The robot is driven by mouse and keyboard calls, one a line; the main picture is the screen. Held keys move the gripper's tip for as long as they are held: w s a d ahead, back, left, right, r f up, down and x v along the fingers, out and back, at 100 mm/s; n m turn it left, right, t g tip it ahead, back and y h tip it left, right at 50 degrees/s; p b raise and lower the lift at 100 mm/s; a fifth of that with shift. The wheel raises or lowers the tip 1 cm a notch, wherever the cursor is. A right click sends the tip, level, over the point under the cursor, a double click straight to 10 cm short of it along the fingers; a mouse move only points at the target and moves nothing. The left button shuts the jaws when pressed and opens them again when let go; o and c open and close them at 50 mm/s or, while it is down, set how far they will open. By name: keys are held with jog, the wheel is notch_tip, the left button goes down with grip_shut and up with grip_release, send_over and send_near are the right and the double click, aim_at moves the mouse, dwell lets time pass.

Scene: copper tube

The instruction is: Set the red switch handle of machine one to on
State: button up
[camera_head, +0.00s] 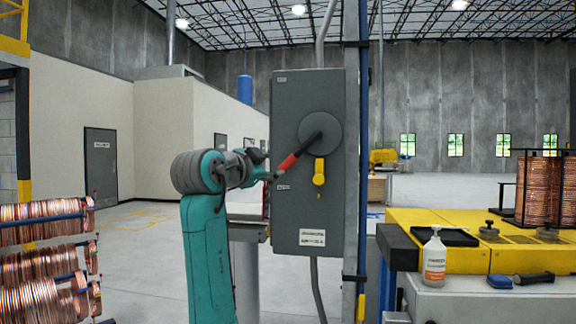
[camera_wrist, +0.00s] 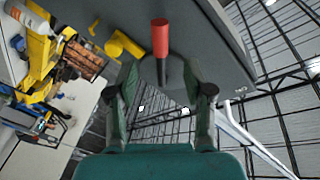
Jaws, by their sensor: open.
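The switch handle (camera_head: 289,160) has a red grip on a black lever. It slants down and left from a round grey disc (camera_head: 328,124) on the grey switch box (camera_head: 300,215). In the wrist view the red grip (camera_wrist: 160,38) stands at top centre, with its black lever in line with the gap between my fingers. My gripper (camera_head: 268,176) is at the box's left edge, close to the grip's lower end. In the wrist view my gripper (camera_wrist: 162,80) has its fingers apart. I cannot tell whether they touch the handle.
A yellow lever (camera_head: 319,172) sits on the box below the disc. A grey post and blue pipe (camera_head: 362,200) run along the box's right side. A yellow-topped bench (camera_head: 440,222) with a bottle (camera_head: 434,260) stands at right. Copper coils (camera_head: 45,255) are at left.

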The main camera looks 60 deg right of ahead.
aim_at(286, 164)
jog(key=d, duration=0.7)
jog(key=w+d, duration=0.1)
jog(key=d, duration=0.2)
jog(key=shift+w+d, duration=0.1)
jog(key=shift+d, duration=0.25)
grip_shut()
